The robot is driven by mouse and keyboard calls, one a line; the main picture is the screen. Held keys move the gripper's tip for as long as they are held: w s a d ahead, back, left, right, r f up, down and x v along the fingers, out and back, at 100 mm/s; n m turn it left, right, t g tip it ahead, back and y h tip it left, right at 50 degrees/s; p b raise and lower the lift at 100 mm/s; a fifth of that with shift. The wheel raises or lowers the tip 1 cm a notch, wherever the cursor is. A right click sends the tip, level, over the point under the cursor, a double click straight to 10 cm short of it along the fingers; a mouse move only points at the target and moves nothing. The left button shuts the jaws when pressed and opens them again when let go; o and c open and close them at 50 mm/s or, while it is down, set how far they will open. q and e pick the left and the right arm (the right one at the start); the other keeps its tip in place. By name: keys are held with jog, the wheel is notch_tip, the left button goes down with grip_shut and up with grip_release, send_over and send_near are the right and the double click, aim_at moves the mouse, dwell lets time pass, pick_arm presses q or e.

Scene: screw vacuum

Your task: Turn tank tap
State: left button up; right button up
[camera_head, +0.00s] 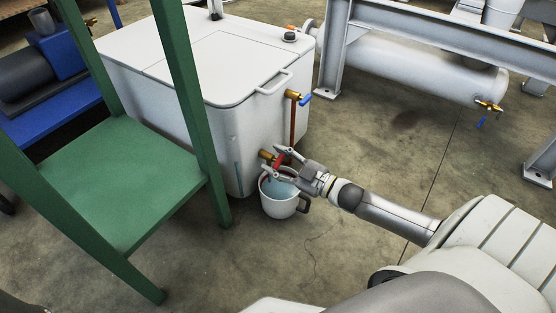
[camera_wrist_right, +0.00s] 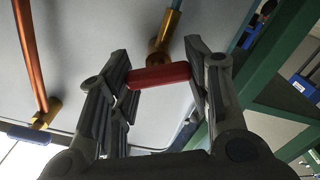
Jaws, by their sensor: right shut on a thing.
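The white tank (camera_head: 200,70) stands at the centre left with a lid and handle on top. Its tap has a brass body (camera_head: 266,155) low on the near corner and a red handle (camera_head: 281,159). In the right wrist view the red handle (camera_wrist_right: 160,75) lies across between the two fingers, in front of the brass fitting (camera_wrist_right: 158,52). My right gripper (camera_head: 277,163) is shut on the red handle; it also shows in the wrist view (camera_wrist_right: 160,80). A white bucket (camera_head: 280,203) stands on the floor below the tap, with liquid visible inside. My left gripper is not in view.
A green frame with a shelf (camera_head: 122,184) stands close on the left. A copper pipe (camera_head: 292,125) and a blue-handled valve (camera_head: 303,98) are on the tank above the gripper. A grey steel frame (camera_head: 335,50) and a white cylinder (camera_head: 410,65) lie behind.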

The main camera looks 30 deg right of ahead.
jog(key=shift+r+m+p, duration=0.25)
jog(key=shift+m+p, duration=0.75)
jog(key=shift+p, duration=0.5)
jog(key=shift+d+f+m+p, duration=0.1)
jog(key=shift+m+p, duration=0.6)
jog(key=shift+m, duration=0.2)
jog(key=shift+d+f+m+p, duration=0.1)
jog(key=shift+m+p, duration=0.6)
jog(key=shift+m, duration=0.2)
jog(key=o, duration=1)
jog(key=shift+c, duration=0.2)
jog(key=shift+o, duration=0.3)
jog(key=v, duration=1.2)
